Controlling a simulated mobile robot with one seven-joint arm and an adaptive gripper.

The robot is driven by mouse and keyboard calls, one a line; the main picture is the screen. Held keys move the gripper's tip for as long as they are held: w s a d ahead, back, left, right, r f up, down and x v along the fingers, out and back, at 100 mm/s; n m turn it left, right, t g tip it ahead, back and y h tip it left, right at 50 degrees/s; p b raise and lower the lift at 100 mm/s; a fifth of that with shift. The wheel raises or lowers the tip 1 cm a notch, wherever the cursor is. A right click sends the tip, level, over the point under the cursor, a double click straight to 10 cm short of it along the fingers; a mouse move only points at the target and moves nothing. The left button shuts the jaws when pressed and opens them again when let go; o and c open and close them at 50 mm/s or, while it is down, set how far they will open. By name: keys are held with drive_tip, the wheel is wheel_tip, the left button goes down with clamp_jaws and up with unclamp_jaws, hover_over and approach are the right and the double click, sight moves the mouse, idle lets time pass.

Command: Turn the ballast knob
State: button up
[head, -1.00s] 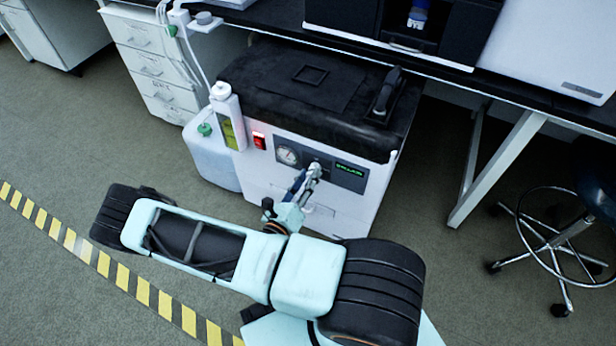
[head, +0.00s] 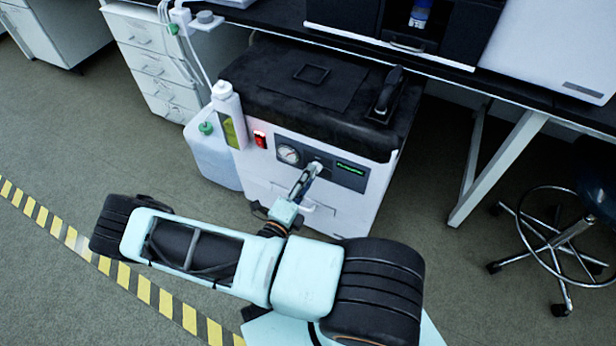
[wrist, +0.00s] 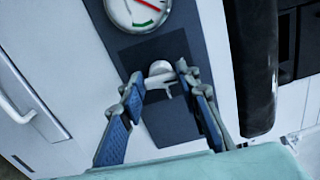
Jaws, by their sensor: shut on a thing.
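The ballast knob (wrist: 160,69) is a small pale grey knob on the dark panel of a white pump cabinet (head: 345,212). In the wrist view it lies between the fingertips of my gripper (wrist: 158,80), which has blue-padded fingers. My gripper is shut on the knob. In the head view my gripper (head: 308,176) reaches the panel from the front, and its fingers largely hide the knob. A round gauge (head: 288,154) with a red needle is left of the knob. A small display (head: 350,170) with green text is right of it.
A lit red switch (head: 260,139) is left of the gauge. A white bottle (head: 228,112) and a translucent jug (head: 212,155) stand left of the cabinet. A handle (wrist: 18,100) juts from the cabinet front. A stool (head: 560,240) stands at right.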

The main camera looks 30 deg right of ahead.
drive_tip(key=shift+n, duration=0.5)
drive_tip(key=o, duration=1.2)
drive_tip(key=shift+c, duration=0.2)
drive_tip(key=o, duration=0.3)
wheel_tip(320, 180, up, 9)
drive_tip(key=shift+r, duration=0.1)
drive_tip(key=shift+d+r, duration=0.1)
drive_tip(key=shift+r, duration=0.2)
drive_tip(key=c, duration=0.3)
drive_tip(key=shift+r, duration=0.25)
drive_tip(key=shift+f, duration=0.1)
